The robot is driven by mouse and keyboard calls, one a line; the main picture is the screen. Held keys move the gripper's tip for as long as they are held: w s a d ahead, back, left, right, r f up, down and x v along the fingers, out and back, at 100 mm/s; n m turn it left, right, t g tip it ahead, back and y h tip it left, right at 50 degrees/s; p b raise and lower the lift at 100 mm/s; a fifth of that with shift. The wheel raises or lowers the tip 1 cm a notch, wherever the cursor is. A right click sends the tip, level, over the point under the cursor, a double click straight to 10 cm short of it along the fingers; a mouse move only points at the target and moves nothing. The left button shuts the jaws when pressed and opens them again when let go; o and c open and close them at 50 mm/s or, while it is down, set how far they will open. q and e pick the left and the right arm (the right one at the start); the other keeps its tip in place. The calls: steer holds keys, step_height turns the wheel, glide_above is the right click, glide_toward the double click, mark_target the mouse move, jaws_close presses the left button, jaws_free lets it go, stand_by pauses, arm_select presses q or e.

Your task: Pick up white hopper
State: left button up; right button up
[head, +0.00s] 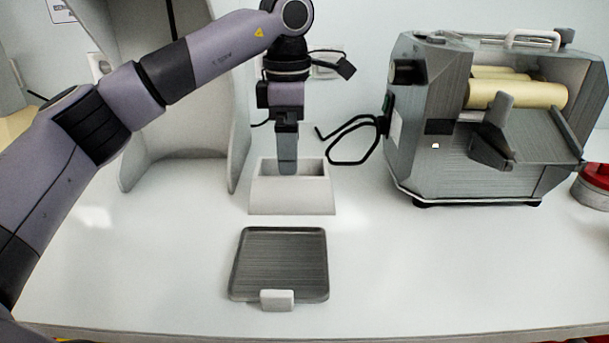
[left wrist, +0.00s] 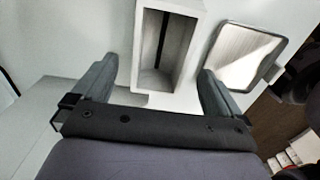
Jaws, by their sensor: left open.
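The white hopper (head: 291,197) is an open-topped box with sloping sides, upright on the white table in the middle of the head view. In the left wrist view the hopper (left wrist: 195,50) shows its opening, with a dark stripe inside. My left gripper (head: 287,168) points down over the hopper; its fingers overlap the opening in the head view. In the left wrist view the left gripper (left wrist: 158,68) is open, one finger toward each side of the hopper. I see no contact. Whether a fingertip is inside the opening or behind it is unclear. My right gripper is out of view.
A dark grey tray (head: 279,262) with a white tab lies in front of the hopper. A grey roller mill (head: 430,145) stands at the right, with a black cable loop beside it. A curved grey stand (head: 135,110) rises behind my left arm. A red-topped object (head: 594,185) sits far right.

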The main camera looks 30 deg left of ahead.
mark_target(292, 177)
arm_select(q)
step_height(292, 177, down, 7)
steer(key=shift+d, duration=0.15)
steer(key=c, duration=0.9)
